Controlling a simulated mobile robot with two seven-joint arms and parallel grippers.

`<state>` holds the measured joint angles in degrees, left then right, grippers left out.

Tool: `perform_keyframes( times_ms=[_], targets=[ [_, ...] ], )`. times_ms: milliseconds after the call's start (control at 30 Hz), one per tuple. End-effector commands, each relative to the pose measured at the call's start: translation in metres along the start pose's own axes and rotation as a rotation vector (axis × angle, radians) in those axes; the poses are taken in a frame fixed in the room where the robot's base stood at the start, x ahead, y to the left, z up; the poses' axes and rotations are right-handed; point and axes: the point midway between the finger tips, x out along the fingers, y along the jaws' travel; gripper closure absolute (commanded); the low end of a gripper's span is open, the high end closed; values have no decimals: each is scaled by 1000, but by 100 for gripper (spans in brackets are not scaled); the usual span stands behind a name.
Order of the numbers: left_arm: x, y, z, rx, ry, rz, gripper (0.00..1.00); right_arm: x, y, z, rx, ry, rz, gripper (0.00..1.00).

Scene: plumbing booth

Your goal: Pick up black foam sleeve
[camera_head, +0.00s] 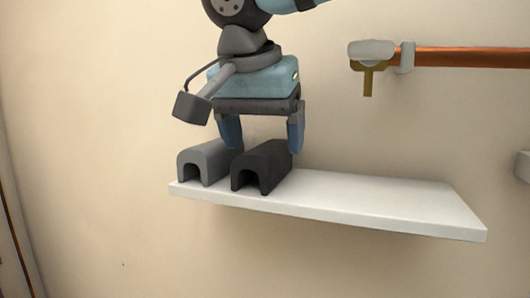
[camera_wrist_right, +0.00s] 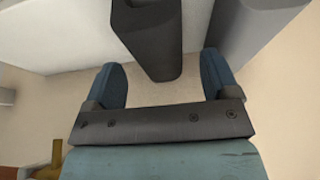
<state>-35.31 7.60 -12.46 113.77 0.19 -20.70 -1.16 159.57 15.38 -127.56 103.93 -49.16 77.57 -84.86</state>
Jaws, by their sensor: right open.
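The black foam sleeve (camera_head: 262,167) is an arched, open-bottomed piece lying on the left part of the white shelf. A grey sleeve (camera_head: 204,160) of like shape lies just left of it. My right gripper (camera_head: 264,145) is open above the back end of the black sleeve, pointing down, one finger toward each side. In the right wrist view the black sleeve (camera_wrist_right: 147,38) reaches down between the open fingers of the gripper (camera_wrist_right: 166,75), with gaps on both sides; the grey sleeve (camera_wrist_right: 250,30) is by the right finger. My left gripper is not in view.
The white shelf (camera_head: 380,205) is bare to the right of the sleeves. A copper pipe (camera_head: 470,57) with a white fitting and a brass-coloured valve part (camera_head: 368,78) is on the wall above it. Another white piece (camera_head: 522,166) shows at the right edge.

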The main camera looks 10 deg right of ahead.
Motion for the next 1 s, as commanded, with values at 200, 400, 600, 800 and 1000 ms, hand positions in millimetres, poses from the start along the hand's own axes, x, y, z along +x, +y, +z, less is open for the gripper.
perform_keyframes(
  times_ms=[200,400,600,800,1000],
  targets=[
    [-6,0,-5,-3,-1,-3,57,24,0,0,-1,2,1,19],
    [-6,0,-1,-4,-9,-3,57,26,-1,0,0,1,-1,19],
    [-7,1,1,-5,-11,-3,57,27,0,0,0,0,-1,19],
    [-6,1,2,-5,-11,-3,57,29,0,1,1,-1,0,19],
    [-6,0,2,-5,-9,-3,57,30,0,2,-1,0,-1,19]
  ],
)
